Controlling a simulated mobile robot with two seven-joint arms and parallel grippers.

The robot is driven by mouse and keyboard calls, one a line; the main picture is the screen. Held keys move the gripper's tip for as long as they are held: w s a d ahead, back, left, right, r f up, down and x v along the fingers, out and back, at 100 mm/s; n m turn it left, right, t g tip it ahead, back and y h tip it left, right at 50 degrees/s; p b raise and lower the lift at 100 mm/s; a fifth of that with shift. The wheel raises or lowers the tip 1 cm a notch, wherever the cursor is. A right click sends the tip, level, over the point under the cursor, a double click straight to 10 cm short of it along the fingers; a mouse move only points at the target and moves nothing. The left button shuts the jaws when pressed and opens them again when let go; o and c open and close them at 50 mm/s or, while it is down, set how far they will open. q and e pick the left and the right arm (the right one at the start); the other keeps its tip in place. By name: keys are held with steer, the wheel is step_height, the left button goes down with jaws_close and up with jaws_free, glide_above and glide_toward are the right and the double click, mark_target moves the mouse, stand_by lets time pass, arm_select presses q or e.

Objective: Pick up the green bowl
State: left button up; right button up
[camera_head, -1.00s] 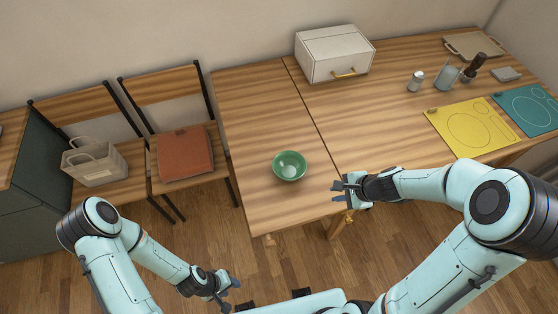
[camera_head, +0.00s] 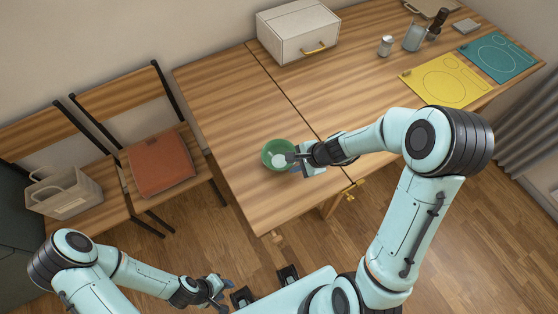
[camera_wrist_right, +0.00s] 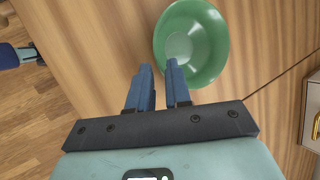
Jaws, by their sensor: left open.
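The green bowl (camera_head: 273,150) stands upright on the wooden table (camera_head: 240,190), near its front left part. My right gripper (camera_head: 294,159) is at the bowl's right side in the head view and covers part of its rim. In the right wrist view, the bowl (camera_wrist_right: 210,62) lies just beyond the blue fingers (camera_wrist_right: 159,66). They are apart with nothing visibly held, and one fingertip overlaps the bowl's near edge. I cannot tell whether it touches. My left gripper (camera_head: 225,287) is open and empty, low in front of the table.
A white box (camera_head: 298,32) stands at the back of the table. A yellow mat (camera_head: 445,80), a teal mat (camera_head: 498,57) and a shaker (camera_head: 385,46) are to the right. Chairs with a basket (camera_head: 65,192) and a red-brown item (camera_head: 160,163) stand left. The table around the bowl's left is clear.

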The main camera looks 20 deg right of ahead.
mark_target(279, 158)
steer(key=shift+w+a+f, duration=0.2)
steer(key=shift+w+f, duration=0.15)
steer(key=shift+f, duration=0.2)
steer(key=b+x, duration=0.2)
steer(key=x, duration=0.2)
steer(key=shift+a+f, duration=0.25)
arm_select(q)
steer(key=shift+s+f, duration=0.3)
steer(key=shift+f, duration=0.3)
steer(key=shift+s+f, duration=0.25)
steer(key=shift+f, duration=0.35)
arm_select(e)
steer(key=shift+w, duration=0.1)
jaws_close()
